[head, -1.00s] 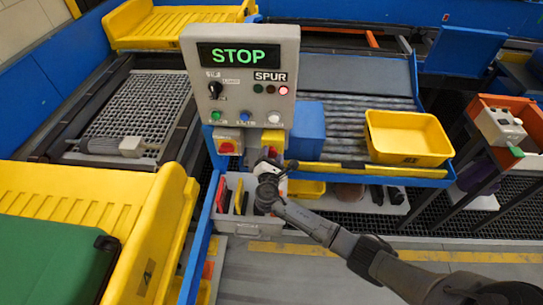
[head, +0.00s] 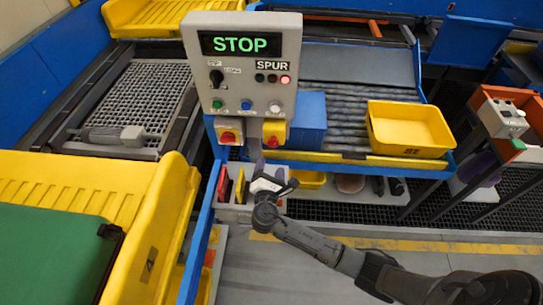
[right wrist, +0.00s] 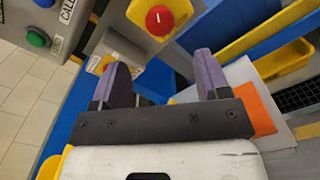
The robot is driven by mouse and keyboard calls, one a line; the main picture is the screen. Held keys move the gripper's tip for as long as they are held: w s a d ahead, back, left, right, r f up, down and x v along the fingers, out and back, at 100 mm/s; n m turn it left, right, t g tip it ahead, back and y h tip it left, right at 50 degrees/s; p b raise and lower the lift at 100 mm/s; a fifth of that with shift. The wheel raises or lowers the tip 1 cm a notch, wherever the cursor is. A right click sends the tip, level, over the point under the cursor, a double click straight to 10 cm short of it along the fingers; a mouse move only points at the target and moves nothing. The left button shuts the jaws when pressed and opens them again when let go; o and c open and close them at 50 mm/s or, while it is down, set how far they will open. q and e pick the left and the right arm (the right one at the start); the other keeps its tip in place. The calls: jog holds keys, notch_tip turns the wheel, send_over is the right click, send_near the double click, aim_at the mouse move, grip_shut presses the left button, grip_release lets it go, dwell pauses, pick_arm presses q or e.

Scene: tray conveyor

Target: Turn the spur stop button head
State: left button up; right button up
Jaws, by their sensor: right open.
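The left red button head (head: 228,137) and the right red button head (head: 273,141) both show clearly. Which one is the spur stop cannot be told from their labels. My right gripper (head: 272,174) is open and empty, just below the right button and apart from it. My left gripper is not in view.
The panel has a black selector (head: 216,78) and green, blue and white buttons. A blue box (head: 307,121) stands close right of the red buttons. A yellow tray (head: 409,130) sits on the rollers.

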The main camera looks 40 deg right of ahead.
jog(key=shift+v, duration=2)
